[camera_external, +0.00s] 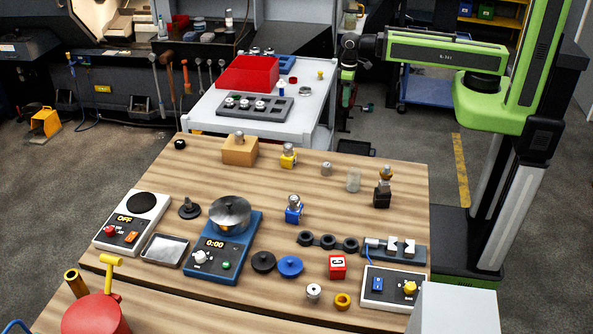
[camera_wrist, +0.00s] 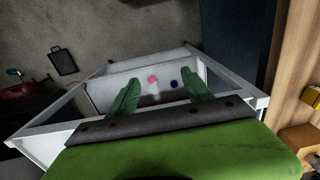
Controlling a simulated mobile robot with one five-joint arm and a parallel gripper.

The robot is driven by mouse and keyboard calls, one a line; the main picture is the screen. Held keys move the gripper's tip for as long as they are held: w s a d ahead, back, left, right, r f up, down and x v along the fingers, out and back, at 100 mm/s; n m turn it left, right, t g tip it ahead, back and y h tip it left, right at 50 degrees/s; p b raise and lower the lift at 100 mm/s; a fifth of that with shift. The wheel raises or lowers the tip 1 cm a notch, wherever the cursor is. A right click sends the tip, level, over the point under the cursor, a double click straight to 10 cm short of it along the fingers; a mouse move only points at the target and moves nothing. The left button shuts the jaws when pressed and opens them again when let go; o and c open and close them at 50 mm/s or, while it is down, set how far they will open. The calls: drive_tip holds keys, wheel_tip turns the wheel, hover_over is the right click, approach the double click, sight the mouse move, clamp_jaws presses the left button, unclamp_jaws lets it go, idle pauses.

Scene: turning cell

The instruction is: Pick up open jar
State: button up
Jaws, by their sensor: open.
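A clear, pale jar (camera_external: 353,181) stands upright on the wooden table, toward its back right, in the external view. No lid shows on it, though it is small in the picture. My gripper (camera_external: 346,100) hangs downward behind the table's back edge, beyond the jar and beside the white cart. In the wrist view, the two green fingers of my gripper (camera_wrist: 160,86) are spread apart with nothing clearly held between them. The jar cannot be made out in the wrist view.
A dark block stand (camera_external: 382,198) is right of the jar, a small grey cylinder (camera_external: 327,169) left of it. The blue scale (camera_external: 222,250) and black rings (camera_external: 328,242) are nearer the front. The white cart (camera_external: 205,112) with a red bin (camera_external: 248,73) stands behind the table.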

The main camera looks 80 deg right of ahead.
drive_tip(key=shift+o, duration=1.1)
